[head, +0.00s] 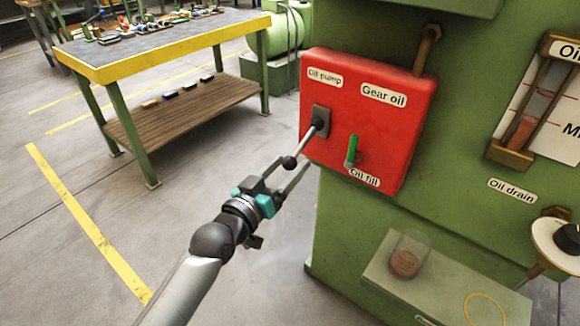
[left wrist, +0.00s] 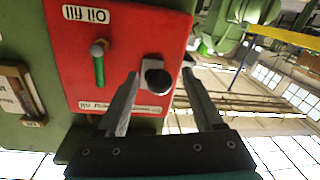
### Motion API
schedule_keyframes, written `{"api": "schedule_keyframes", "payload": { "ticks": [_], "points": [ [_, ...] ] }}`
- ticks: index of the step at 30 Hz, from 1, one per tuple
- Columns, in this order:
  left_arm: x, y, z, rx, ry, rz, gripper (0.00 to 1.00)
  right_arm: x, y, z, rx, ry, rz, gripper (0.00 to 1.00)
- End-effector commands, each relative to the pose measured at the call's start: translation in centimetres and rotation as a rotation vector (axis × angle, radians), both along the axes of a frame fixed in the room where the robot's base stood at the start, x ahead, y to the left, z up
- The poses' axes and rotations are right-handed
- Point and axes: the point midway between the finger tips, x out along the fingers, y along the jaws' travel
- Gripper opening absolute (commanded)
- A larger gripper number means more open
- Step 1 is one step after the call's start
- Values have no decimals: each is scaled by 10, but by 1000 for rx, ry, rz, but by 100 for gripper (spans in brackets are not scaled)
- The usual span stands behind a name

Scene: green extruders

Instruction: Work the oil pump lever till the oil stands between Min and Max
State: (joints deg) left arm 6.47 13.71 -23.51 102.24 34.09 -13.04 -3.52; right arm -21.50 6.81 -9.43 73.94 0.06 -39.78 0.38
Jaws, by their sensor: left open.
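In the left wrist view the knob (left wrist: 158,82) shows between the two fingertips of my left gripper (left wrist: 160,76); contact is unclear. The oil gauge (head: 535,105) at the right holds reddish oil in its lower part. Its card is cut off by the picture edge, so only an "M" shows. My right gripper is not in view.
A green-handled oil fill valve (head: 352,150) sits right of the lever. A glass cup (head: 407,255) with brownish contents stands on the ledge below. An oil drain tap (head: 560,240) is at the lower right. A workbench (head: 165,45) stands at the left; floor between is clear.

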Motion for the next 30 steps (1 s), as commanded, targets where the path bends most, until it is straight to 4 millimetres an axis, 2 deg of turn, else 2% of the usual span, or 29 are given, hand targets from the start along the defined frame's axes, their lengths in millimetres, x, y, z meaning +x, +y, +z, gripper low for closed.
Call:
{"api": "schedule_keyframes", "payload": {
  "ticks": [6, 15, 30],
  "points": [
    [10, -6, 0, -1, -1, -1, 68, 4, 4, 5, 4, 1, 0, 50],
    [11, -7, 0, 0, 0, -1, 68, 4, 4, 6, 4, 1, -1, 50],
    [11, -6, 0, 0, 0, 0, 13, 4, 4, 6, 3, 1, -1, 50]
  ]
}}
